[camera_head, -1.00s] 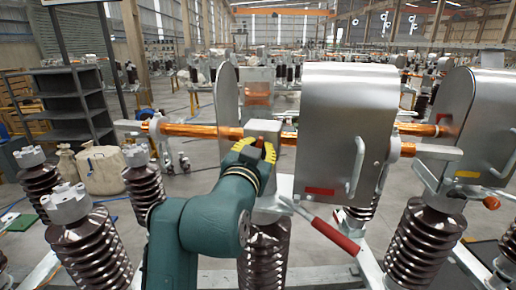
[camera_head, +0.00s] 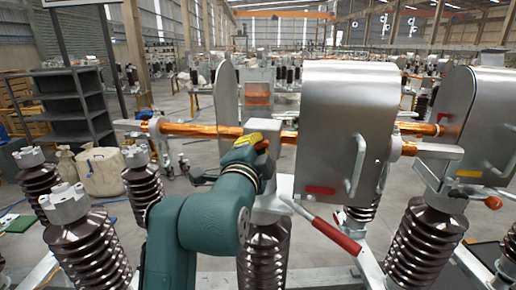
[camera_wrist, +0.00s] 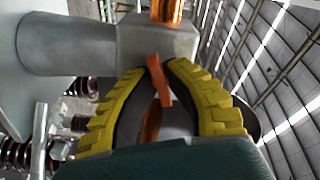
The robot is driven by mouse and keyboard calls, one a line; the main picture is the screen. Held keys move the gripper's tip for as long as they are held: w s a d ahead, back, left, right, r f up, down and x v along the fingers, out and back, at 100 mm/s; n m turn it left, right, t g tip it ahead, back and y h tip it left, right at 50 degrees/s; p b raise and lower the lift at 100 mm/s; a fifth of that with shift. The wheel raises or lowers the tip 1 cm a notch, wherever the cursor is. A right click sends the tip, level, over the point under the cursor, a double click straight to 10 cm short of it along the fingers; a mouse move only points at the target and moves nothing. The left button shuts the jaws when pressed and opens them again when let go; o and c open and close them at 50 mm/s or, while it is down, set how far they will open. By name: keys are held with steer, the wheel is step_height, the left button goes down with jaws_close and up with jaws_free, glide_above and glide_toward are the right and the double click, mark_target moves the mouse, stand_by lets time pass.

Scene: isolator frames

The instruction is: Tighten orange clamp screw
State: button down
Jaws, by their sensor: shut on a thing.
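The orange clamp screw (camera_wrist: 160,84) shows in the wrist view as a thin, flat orange bar just below the grey clamp block (camera_wrist: 158,42). My gripper (camera_wrist: 161,66) has its two yellow ribbed fingers curved together, with the tips closed on this bar. In the head view my gripper (camera_head: 258,146) is at the lower front of the same clamp block (camera_head: 263,127), which sits on the copper tube (camera_head: 205,131). The screw is hidden there behind the fingers and wrist. A second, darker orange strip (camera_wrist: 150,124) shows between the fingers; I cannot tell what it is.
A large metal shield (camera_head: 335,125) with a handle stands close to the right of my gripper. A red-handled lever (camera_head: 337,235) projects below it. Brown ribbed insulators (camera_head: 265,255) stand around my arm. Open floor lies behind, towards the grey shelf (camera_head: 70,110).

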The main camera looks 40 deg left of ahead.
steer(key=shift+f+m, duration=0.2)
steer(key=shift+m, duration=1)
steer(key=c, duration=1)
jaws_free()
steer(key=shift+r, duration=0.15)
steer(key=shift+o, duration=0.2)
steer(key=v, duration=1.2)
